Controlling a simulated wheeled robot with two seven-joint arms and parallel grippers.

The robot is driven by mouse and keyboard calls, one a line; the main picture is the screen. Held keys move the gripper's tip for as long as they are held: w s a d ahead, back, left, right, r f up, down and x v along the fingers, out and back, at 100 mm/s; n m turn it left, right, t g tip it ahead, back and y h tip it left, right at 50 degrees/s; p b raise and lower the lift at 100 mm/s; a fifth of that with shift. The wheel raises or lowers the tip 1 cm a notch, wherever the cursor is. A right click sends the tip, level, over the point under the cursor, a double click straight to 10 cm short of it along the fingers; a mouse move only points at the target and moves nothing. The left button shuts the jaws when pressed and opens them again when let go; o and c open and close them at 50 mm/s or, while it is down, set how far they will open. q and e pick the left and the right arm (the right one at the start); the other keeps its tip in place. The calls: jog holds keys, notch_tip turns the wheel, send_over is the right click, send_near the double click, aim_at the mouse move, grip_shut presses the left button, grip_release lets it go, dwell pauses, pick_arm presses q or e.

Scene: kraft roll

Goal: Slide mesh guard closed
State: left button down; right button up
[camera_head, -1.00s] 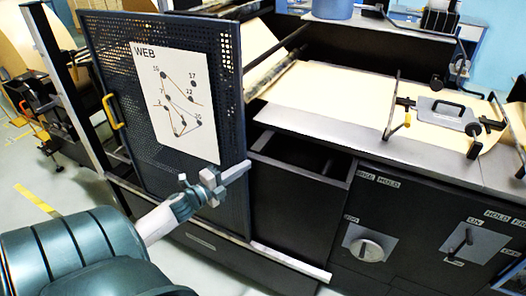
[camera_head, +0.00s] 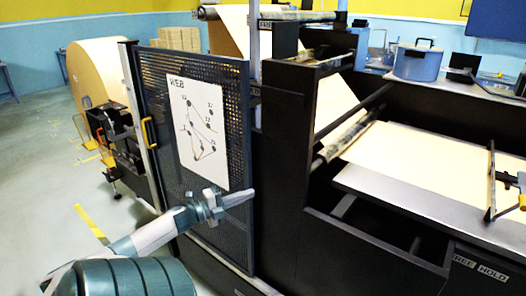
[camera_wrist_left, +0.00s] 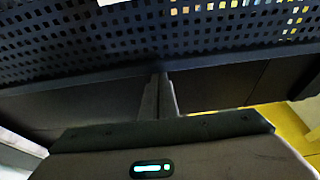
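The mesh guard (camera_head: 238,120) is a dark perforated panel standing upright at the left of the machine. It carries a white WEB sheet (camera_head: 197,130) and a yellow handle (camera_head: 148,132) near its left edge. My left gripper (camera_head: 240,199) is in front of the guard's lower right part, fingers pointing right toward its right edge. In the left wrist view the fingers (camera_wrist_left: 160,95) are together with nothing seen between them, and the mesh fills the top. Whether they touch the guard I cannot tell. My right gripper is not in view.
A dark machine frame (camera_head: 285,150) stands right of the guard, with an open recess (camera_head: 375,235) below the paper web (camera_head: 425,165). A large kraft roll (camera_head: 95,72) stands behind at left. A blue pot (camera_head: 417,62) sits at the back right.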

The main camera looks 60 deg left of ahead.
aim_at(238, 185)
pick_arm(q)
jog(key=a, duration=0.2)
jog(key=s+a+b, duration=0.1)
jog(key=a, duration=0.2)
jog(key=shift+s+a, duration=0.15)
jog(key=shift+s, duration=0.05)
jog(key=shift+s+a, duration=0.1)
jog(key=shift+a, duration=0.15)
jog(key=shift+a+r, duration=0.1)
jog(key=shift+r, duration=0.05)
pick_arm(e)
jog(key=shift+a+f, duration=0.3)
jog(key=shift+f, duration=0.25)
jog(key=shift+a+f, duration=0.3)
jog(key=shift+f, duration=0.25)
pick_arm(q)
jog(key=shift+a, duration=0.1)
